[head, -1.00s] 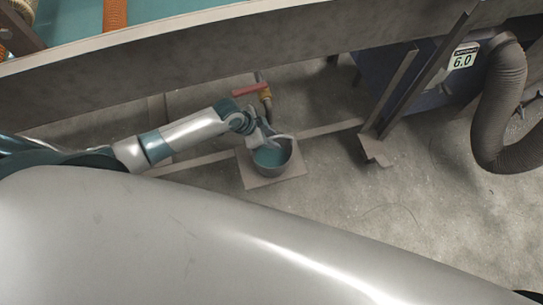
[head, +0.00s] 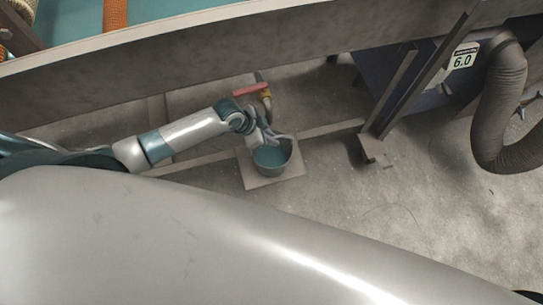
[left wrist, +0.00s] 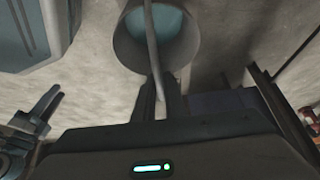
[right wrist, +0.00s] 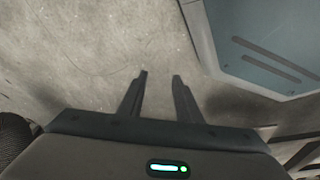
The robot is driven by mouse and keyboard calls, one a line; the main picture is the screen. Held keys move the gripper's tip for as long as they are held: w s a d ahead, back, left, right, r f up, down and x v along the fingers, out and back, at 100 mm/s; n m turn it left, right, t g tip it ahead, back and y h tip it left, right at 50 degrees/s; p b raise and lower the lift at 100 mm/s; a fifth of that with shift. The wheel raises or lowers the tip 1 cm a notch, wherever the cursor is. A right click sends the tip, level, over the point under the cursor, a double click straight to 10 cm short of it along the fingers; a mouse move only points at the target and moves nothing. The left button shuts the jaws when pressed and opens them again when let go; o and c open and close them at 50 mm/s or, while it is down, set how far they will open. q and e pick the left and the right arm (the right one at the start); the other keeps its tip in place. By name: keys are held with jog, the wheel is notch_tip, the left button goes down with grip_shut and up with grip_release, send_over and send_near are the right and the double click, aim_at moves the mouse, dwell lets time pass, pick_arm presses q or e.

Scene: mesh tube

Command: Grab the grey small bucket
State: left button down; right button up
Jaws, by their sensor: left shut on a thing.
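The grey small bucket (head: 271,163), with teal liquid inside, sits upright on a flat square plate (head: 258,182) on the floor. My left gripper (head: 276,138) is at the bucket's rim on the far side, above its opening. In the left wrist view the bucket's round mouth (left wrist: 183,45) lies just ahead of the fingertips (left wrist: 156,92). The fingers are closed around the bucket's thin grey handle (left wrist: 151,35), which crosses the mouth. My right gripper (right wrist: 160,75) is open and empty over bare concrete; it cannot be made out in the head view.
A tap with a red handle (head: 251,89) is just behind the bucket. A long grey beam (head: 180,67) runs above it. A metal post (head: 385,115) stands to the right, with a thick ribbed hose (head: 497,105) farther right. The concrete floor right of the plate is open.

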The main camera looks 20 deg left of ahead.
jog(key=shift+s, duration=0.15)
jog(key=shift+s+f, duration=0.25)
jog(key=shift+s, duration=0.3)
jog(key=shift+w+r, duration=0.1)
jog(key=shift+w, duration=0.2)
